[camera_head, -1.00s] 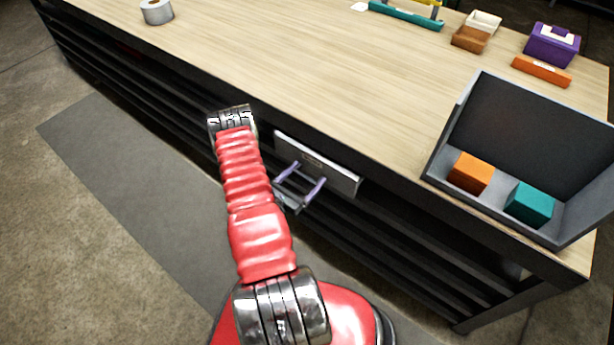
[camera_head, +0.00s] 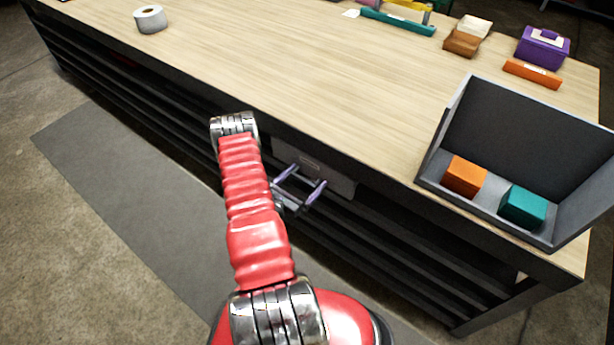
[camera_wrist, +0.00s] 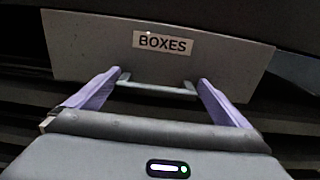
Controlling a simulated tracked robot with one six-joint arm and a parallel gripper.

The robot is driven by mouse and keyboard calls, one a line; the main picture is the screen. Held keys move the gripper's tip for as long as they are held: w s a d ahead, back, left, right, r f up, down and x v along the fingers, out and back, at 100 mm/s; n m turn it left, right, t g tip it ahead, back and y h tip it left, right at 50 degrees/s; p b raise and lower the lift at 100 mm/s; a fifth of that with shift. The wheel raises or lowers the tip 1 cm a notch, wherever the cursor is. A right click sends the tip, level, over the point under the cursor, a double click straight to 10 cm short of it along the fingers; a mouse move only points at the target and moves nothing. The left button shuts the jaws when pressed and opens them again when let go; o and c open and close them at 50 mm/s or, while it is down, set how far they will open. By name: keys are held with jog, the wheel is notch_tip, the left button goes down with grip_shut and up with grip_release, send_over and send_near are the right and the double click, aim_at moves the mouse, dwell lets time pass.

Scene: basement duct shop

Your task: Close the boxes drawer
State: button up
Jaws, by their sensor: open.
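The boxes drawer's grey front (camera_head: 339,184) shows below the bench top's front edge, in shadow and looking about in line with the bench front. In the wrist view, the drawer front (camera_wrist: 85,48) fills the upper middle, with a white "BOXES" label (camera_wrist: 163,43) and a grey bar handle (camera_wrist: 157,89) below it. My gripper (camera_head: 311,175) is open at the drawer front. In the wrist view, its purple fingers (camera_wrist: 160,77) stand on either side of the handle, with their tips close to the front. I cannot tell whether they touch it. The inside of the drawer is hidden.
The wooden bench top (camera_head: 290,70) is above the drawer, with dark open shelves below. A grey open bin (camera_head: 560,235) with orange and teal blocks stands at the right. A tape roll (camera_head: 150,18) and a purple box (camera_head: 541,48) lie farther back. A mat (camera_head: 130,190) covers the floor at left.

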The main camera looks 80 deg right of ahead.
jog(key=shift+w, duration=0.1)
jog(key=v, duration=1.3)
jog(key=shift+a, duration=0.35)
jog(key=shift+w, duration=0.15)
